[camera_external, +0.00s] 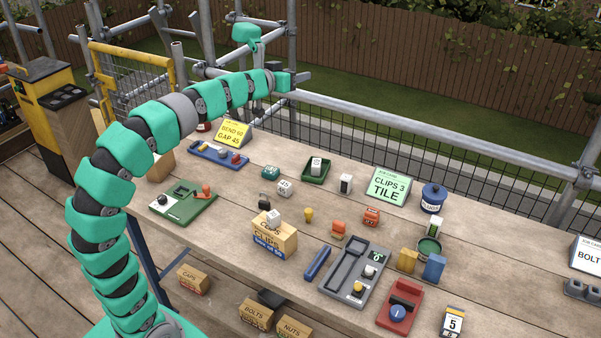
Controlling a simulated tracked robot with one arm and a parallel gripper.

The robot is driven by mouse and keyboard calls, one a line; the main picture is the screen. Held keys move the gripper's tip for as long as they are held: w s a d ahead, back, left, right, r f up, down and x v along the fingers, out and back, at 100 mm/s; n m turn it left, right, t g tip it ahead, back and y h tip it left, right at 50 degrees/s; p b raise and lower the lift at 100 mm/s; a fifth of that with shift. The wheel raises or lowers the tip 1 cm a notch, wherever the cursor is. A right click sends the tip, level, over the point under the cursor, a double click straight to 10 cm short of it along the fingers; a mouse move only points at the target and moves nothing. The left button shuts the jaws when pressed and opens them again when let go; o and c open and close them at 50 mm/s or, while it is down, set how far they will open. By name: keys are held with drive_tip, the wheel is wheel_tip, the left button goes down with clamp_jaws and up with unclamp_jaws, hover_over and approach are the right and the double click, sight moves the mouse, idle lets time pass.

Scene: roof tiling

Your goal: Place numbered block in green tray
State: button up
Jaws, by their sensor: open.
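A small dark green tray (326,176) lies on the back middle of the bench. A white-and-dark block (316,164) stands in it; any number on it is too small to read. A white block with dark figures (284,187), perhaps 45, sits to the left in front of the tray. Another white block (273,216) with dark marks sits on top of a CLIPS carton. My gripper (290,82) is at the end of my arm, raised above the bench's back edge, apart from all blocks. It is small here and holds nothing visible.
A CLIPS carton (274,240), a yellow sign (233,132), a green CLIPS 3 TILE card (391,184) and a blue jar (433,196) stand around. A green board with a red knob (184,206) lies left. A grey tray (340,282) lies front right. Scaffold rails (430,135) run behind.

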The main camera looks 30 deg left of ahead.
drive_tip(key=s+a+r+y, duration=0.1)
drive_tip(key=s+a+r, duration=0.3)
drive_tip(key=s, duration=0.4)
drive_tip(key=s+a+r+y, duration=0.1)
drive_tip(key=s+a+r, duration=0.4)
drive_tip(key=s, duration=0.3)
drive_tip(key=shift+s+r, duration=0.2)
drive_tip(key=shift+s, duration=0.1)
drive_tip(key=shift+r, duration=0.1)
